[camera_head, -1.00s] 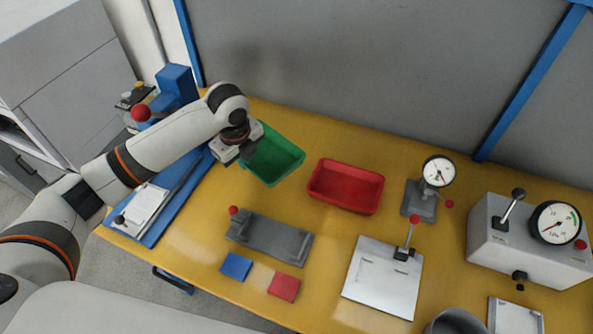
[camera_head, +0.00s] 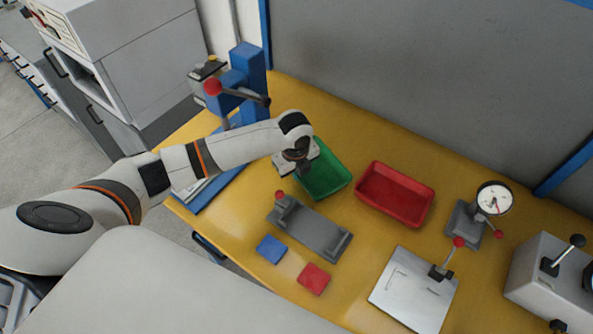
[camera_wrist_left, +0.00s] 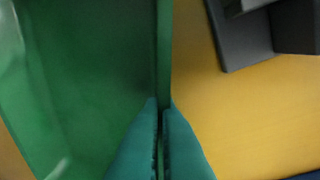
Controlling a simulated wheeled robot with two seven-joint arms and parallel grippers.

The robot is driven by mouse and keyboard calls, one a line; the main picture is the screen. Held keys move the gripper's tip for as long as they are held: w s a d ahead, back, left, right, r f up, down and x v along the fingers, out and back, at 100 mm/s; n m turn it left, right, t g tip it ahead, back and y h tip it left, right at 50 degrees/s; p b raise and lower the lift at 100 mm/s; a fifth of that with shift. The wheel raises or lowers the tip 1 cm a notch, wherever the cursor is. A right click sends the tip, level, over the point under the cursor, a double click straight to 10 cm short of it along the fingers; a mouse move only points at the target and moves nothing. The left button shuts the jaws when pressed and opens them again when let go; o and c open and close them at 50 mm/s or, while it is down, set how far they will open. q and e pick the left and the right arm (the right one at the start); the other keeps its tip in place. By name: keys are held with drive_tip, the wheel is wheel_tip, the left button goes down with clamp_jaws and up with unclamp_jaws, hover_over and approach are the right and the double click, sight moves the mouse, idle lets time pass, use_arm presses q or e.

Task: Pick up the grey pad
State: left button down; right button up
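I make out no separate grey pad. The grey fixture (camera_head: 318,236) with a red knob lies on the yellow table, and a blue pad (camera_head: 271,249) and a red pad (camera_head: 314,278) lie in front of it. My left gripper (camera_head: 301,170) is over the left side of the green tray (camera_head: 333,184), behind the fixture. In the left wrist view its fingers (camera_wrist_left: 161,108) are together over the green rim (camera_wrist_left: 163,45), with nothing seen between them. A dark grey part (camera_wrist_left: 243,40) shows at the upper right there. My right gripper is out of view.
A red tray (camera_head: 395,222) stands right of the green one. A dial gauge (camera_head: 494,198) on a stand, a pale plate (camera_head: 405,297) with a lever, and a grey box (camera_head: 550,275) are farther right. A blue lever press (camera_head: 247,75) stands behind my left arm. A grey wall closes the back.

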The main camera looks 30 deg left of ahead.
use_arm(q)
drive_tip(key=c, duration=1.7)
unclamp_jaws()
drive_tip(key=shift+f, duration=0.1)
drive_tip(key=r, duration=0.4)
drive_tip(key=s+r, duration=0.1)
drive_tip(key=r, duration=0.7)
drive_tip(key=shift+s+d+r, duration=0.1)
drive_tip(key=shift+s+d, duration=0.15)
